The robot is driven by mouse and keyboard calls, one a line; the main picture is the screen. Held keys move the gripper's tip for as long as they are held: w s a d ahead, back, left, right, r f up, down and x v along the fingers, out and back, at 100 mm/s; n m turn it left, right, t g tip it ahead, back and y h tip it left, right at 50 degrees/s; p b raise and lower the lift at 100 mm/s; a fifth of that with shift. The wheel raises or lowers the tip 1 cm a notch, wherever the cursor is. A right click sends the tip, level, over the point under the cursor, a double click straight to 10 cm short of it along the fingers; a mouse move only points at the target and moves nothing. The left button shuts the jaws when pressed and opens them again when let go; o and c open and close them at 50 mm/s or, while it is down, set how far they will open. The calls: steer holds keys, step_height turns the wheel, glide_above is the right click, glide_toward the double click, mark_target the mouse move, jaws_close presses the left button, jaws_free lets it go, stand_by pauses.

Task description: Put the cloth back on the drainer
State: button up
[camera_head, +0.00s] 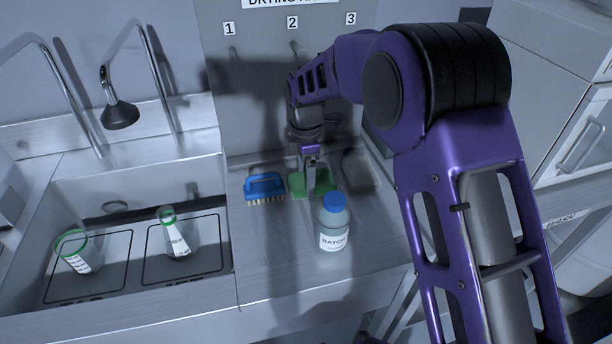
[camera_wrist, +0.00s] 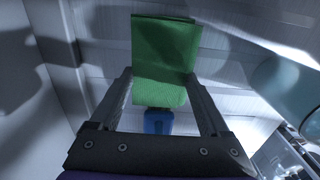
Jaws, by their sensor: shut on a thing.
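The green cloth (camera_head: 297,185) shows on both sides of my gripper (camera_head: 311,178) in the head view, over the back part of the steel drainer (camera_head: 272,268). In the wrist view the cloth (camera_wrist: 165,45) spans the space between the two fingers of my gripper (camera_wrist: 160,84). The gripper is shut on the cloth. I cannot tell whether the cloth touches the drainer or hangs just above it. The gripper hides the middle of the cloth in the head view.
A blue brush (camera_head: 265,187) lies left of the cloth. A blue-capped bottle (camera_head: 333,225) stands in front of it. The sink (camera_head: 130,205) on the left holds two green-rimmed glass vessels (camera_head: 75,251) (camera_head: 175,233). The drainer's front left is clear.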

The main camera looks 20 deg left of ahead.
steer(key=shift+f, duration=0.15)
steer(key=o, duration=1)
steer(key=shift+o, duration=0.2)
step_height(320, 180, up, 12)
steer(key=shift+r+p, duration=0.2)
steer(key=shift+p, duration=0.25)
